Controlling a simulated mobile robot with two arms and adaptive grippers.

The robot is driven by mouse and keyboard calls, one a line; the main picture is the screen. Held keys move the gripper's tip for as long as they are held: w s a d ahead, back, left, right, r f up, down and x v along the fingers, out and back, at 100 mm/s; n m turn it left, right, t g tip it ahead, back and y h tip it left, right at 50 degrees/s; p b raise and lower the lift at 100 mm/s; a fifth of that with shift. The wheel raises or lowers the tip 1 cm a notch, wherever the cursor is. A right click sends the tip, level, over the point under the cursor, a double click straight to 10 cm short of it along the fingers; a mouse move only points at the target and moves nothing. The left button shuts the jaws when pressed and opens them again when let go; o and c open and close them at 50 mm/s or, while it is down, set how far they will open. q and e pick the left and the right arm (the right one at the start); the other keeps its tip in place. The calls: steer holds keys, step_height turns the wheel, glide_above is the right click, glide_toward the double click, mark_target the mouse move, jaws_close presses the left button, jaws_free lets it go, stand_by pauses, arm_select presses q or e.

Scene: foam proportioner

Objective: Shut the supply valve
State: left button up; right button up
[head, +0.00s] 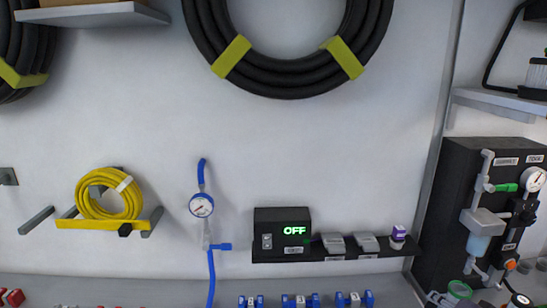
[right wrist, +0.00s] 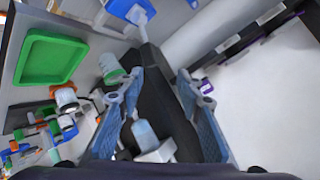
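No part is clearly marked as the supply valve; the small labels are too blurred to read. In the head view, a green handle (head: 505,187) sits on grey piping on the black panel (head: 458,170) at the right. A blue lever (head: 221,247) sits on the blue line below a round gauge (head: 202,205), left of centre. My right gripper (right wrist: 158,78) shows in the right wrist view, its blue fingers spread apart with nothing held. A dark surface and a pale blue cylinder (right wrist: 145,134) show between the fingers. My left gripper is not in view.
A black box reading OFF (head: 282,236) stands on a narrow shelf. A yellow coil (head: 108,195) hangs left, and a large black hose (head: 285,82) hangs above. A grey shelf (head: 497,103) juts out above the panel. A green tray (right wrist: 47,58) and several small fittings lie on the bench.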

steer(key=s+a+f+n+g+y, duration=0.1)
steer(key=s+a+f+n+g, duration=0.4)
steer(key=s+a+f, duration=0.7)
steer(key=s+a+f+n+g+y, duration=0.1)
steer(key=s+a+n, duration=0.3)
steer(key=s, duration=0.5)
steer(key=s+a+f+n+g, duration=0.25)
steer(key=s+a, duration=0.35)
steer(key=s, duration=0.3)
step_height(320, 180, down, 30)
steer(key=s+b, duration=0.2)
steer(key=b, duration=0.2)
steer(key=s+d+f+g+b, duration=0.1)
steer(key=s+d+f+b, duration=0.2)
steer(key=s+f, duration=1.4)
step_height(320, 180, down, 3)
steer(key=shift+s+r+b, duration=0.15)
steer(key=shift+s+b, duration=0.1)
steer(key=shift+b, duration=0.3)
